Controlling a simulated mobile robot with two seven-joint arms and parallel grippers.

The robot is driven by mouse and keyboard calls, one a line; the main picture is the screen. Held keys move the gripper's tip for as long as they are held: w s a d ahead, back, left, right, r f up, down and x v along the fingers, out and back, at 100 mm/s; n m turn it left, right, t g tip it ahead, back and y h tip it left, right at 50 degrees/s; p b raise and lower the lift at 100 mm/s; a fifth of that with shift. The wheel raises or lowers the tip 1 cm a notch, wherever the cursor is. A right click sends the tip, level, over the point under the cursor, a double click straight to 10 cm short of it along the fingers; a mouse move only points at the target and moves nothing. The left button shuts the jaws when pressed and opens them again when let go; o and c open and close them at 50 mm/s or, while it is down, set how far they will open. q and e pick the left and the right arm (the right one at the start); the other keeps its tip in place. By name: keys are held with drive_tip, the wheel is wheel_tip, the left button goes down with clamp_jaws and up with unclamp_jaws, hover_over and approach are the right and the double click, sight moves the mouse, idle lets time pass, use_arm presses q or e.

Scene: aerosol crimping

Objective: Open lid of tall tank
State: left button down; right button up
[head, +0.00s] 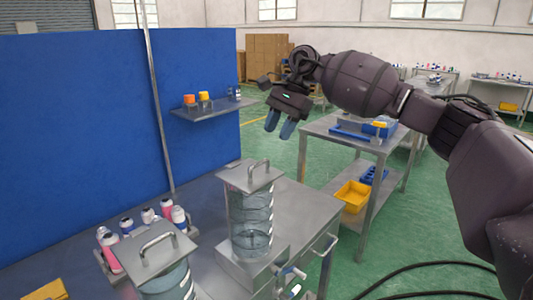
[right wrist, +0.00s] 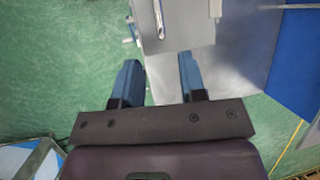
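The tall tank (head: 250,220) is a clear cylinder with metal bands, standing upright on the metal bench. Its square grey lid (head: 236,178) lies on top, with an arched handle (head: 258,168). My right gripper (head: 279,126) is open and empty, above and beyond the lid, clear of it, with its fingers pointing down. In the right wrist view the parted fingers (right wrist: 158,80) have nothing between them, and a grey plate with a bar handle, apparently the lid (right wrist: 185,35), shows at the top edge. My left gripper is not in view.
A second lidded tank (head: 165,258) stands at the front left, beside several pink-and-white bottles (head: 150,215). A blue panel (head: 80,120) with a small shelf (head: 215,109) borders the bench. A metal cart (head: 350,150) with a yellow bin (head: 353,196) stands to the right.

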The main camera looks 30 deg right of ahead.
drive_tip(key=x, duration=0.7)
drive_tip(key=shift+a+f+p, duration=0.1)
drive_tip(key=shift+p, duration=0.2)
clamp_jaws()
